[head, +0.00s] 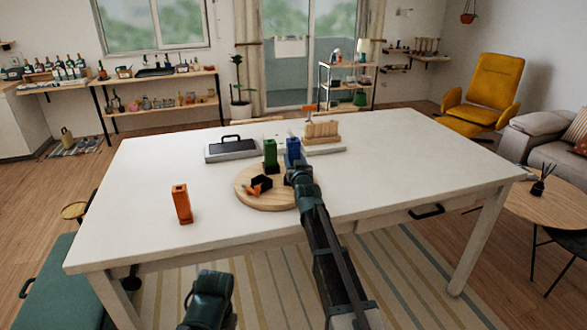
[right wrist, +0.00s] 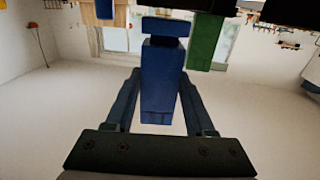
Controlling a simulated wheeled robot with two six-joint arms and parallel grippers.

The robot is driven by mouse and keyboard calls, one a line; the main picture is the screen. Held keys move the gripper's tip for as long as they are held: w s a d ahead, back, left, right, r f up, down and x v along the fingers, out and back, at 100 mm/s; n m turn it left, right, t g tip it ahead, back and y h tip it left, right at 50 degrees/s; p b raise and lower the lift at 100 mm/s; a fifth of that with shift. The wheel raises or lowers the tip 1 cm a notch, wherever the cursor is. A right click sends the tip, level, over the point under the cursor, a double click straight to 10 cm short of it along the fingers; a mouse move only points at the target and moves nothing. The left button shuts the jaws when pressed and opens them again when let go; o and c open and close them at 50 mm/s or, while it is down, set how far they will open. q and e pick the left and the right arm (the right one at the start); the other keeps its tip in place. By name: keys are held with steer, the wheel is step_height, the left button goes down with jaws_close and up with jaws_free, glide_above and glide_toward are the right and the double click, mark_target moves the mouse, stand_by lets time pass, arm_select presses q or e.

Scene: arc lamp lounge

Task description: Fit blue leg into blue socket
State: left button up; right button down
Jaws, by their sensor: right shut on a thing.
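The blue leg (head: 293,148) stands upright in my right gripper (head: 298,172), over the right part of the round wooden board (head: 285,199). The right wrist view shows the blue leg (right wrist: 160,80) between the two fingers. The blue socket cannot be made out in the head view. I cannot tell whether the leg's lower end touches the board. A green leg (head: 270,152) stands upright on the board just left of the blue one, and it also shows in the right wrist view (right wrist: 205,40). The left gripper's jaws are not visible.
An orange leg (head: 182,204) stands on the white table (head: 130,190) at the left. An orange and black piece (head: 258,187) sits on the board. A grey case (head: 232,149) and a wooden rack (head: 321,131) stand behind. The table's right side is clear.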

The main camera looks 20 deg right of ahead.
steer(key=shift+f+b, duration=0.55)
steer(key=shift+f, duration=0.4)
steer(key=shift+s+f+b, duration=0.2)
steer(key=shift+f+b, duration=0.05)
steer(key=shift+b, duration=0.15)
steer(key=shift+c, duration=1.3)
jaws_free()
steer(key=shift+w+f, duration=0.2)
steer(key=shift+w, duration=0.05)
steer(key=shift+s+r, duration=0.1)
steer(key=shift+r, duration=0.05)
